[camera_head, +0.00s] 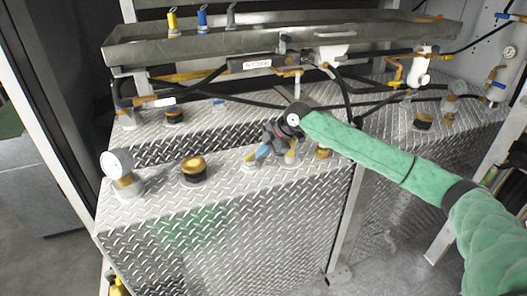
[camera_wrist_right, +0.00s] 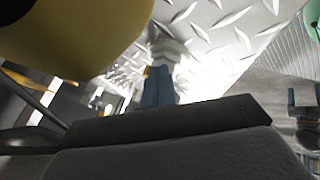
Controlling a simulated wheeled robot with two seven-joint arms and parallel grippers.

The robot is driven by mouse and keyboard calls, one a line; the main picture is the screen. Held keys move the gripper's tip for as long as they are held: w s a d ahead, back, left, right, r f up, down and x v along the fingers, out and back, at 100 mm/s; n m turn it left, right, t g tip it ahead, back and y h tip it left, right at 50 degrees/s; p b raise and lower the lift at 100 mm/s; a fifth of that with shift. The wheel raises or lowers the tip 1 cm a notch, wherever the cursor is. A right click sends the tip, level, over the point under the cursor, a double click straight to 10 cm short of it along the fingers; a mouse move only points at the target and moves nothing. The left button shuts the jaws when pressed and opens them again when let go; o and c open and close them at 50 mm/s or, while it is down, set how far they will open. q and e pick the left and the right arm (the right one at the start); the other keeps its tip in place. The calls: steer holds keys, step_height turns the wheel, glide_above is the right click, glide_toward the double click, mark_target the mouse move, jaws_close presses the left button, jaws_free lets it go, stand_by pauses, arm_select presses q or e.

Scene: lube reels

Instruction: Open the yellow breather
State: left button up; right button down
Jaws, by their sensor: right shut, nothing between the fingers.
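Several yellow-topped caps stand on the diamond-plate tank tops. The clearest is a round yellow cap (camera_head: 194,167) on a dark base at the front left, and others are a back-left cap (camera_head: 174,115) and a back-right cap (camera_head: 424,120). I cannot tell which is the breather. My right gripper (camera_head: 267,146) is shut and empty, low over the front tank, right of the front-left cap and apart from it. It partly hides small yellow and blue fittings there. In the right wrist view a large rounded yellow thing (camera_wrist_right: 85,35) fills the upper left, very close. My left gripper is not in view.
A pressure gauge (camera_head: 117,163) stands at the front left. A steel trough (camera_head: 270,42) with small coloured handles runs along the back. Black hoses (camera_head: 260,104) and valves lie between trough and tanks.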

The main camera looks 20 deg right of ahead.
steer(key=shift+w+n+g+y, duration=0.3)
steer(key=shift+n+g, duration=0.3)
steer(key=shift+n, duration=0.4)
steer(key=shift+n+g, duration=0.4)
steer(key=shift+n, duration=0.2)
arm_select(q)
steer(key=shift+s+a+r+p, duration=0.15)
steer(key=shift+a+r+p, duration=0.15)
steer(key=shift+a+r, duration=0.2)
arm_select(e)
steer(key=shift+w, duration=0.15)
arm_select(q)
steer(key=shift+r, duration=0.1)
arm_select(e)
steer(key=shift+w, duration=0.95)
arm_select(q)
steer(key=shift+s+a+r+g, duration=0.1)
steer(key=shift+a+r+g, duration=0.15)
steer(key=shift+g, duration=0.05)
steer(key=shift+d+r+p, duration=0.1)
steer(key=shift+p, duration=0.2)
arm_select(e)
steer(key=shift+s+a, duration=0.1)
steer(key=shift+a, duration=0.05)
